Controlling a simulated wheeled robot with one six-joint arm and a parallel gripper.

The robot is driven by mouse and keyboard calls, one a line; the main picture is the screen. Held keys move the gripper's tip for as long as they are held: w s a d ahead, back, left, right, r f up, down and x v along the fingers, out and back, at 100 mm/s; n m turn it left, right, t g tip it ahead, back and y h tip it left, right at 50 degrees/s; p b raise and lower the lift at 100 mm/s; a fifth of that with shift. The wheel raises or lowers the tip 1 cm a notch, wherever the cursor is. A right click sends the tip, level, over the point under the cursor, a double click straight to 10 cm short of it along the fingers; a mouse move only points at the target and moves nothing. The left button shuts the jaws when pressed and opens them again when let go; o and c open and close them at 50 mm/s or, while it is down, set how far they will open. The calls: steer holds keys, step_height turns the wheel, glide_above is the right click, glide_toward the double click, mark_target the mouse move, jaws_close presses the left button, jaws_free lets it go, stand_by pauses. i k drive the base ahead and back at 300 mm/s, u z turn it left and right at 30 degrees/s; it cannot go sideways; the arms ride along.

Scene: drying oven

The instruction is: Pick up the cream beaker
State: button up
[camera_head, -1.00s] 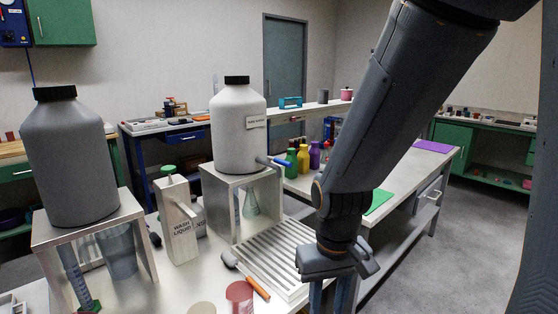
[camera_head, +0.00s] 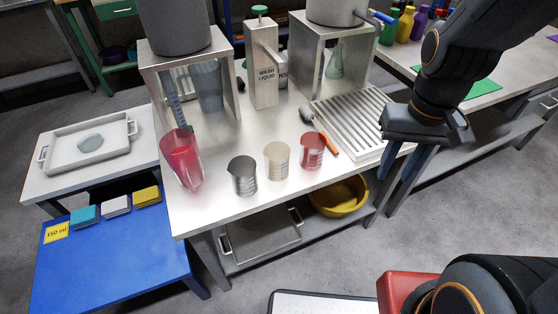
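The cream beaker (camera_head: 277,161) stands upright on the light bench top, near its front edge. A dark grey beaker (camera_head: 243,176) stands just left of it and a red beaker (camera_head: 311,151) just right of it. My gripper (camera_head: 402,186) is to the right of the beakers, past the bench's right end, pointing down. Its two fingers look apart with nothing between them. It is well away from the cream beaker and touches nothing that I can see.
A tall red vessel (camera_head: 183,160) stands at the bench's left front. A slatted rack (camera_head: 352,122) and an orange-handled brush (camera_head: 321,134) lie right of the beakers. Metal stands (camera_head: 190,85) are behind. A yellow bowl (camera_head: 339,197) sits on the shelf below.

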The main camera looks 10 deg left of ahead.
mark_target(277, 155)
steer(key=z, duration=1.35)
steer(key=k, duration=0.85)
steer(key=u, duration=1.15)
steer(key=i, duration=0.5)
steer(key=u, duration=0.05)
